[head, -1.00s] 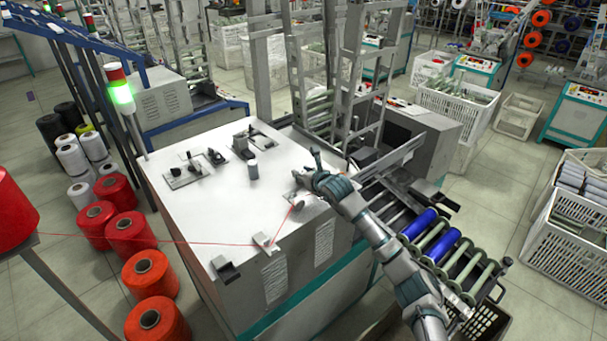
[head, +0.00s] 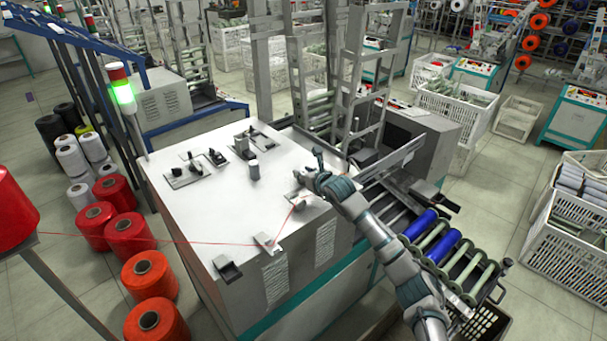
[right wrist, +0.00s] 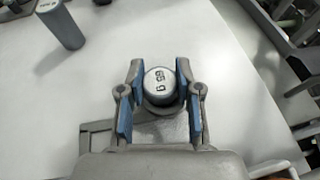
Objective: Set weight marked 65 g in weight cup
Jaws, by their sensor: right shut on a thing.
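The weight marked 65 g (right wrist: 160,83) is a short grey cylinder, its label facing up in the right wrist view. My right gripper (right wrist: 158,92) is shut on it, with a blue-padded finger on each side. In the head view my right gripper (head: 307,176) is low over the right part of the white machine top, and it hides the weight. A grey rounded edge shows just under the weight in the wrist view; I cannot tell whether it is the weight cup or whether the weight rests in it. My left gripper is not in view.
Another grey cylinder (head: 254,173) stands on the white machine top (head: 205,215); it also shows in the wrist view (right wrist: 62,24). Small black fittings (head: 185,175) sit at the top's left and back. A red thread (head: 160,241) crosses to the front. Blue bobbins (head: 441,246) lie at right.

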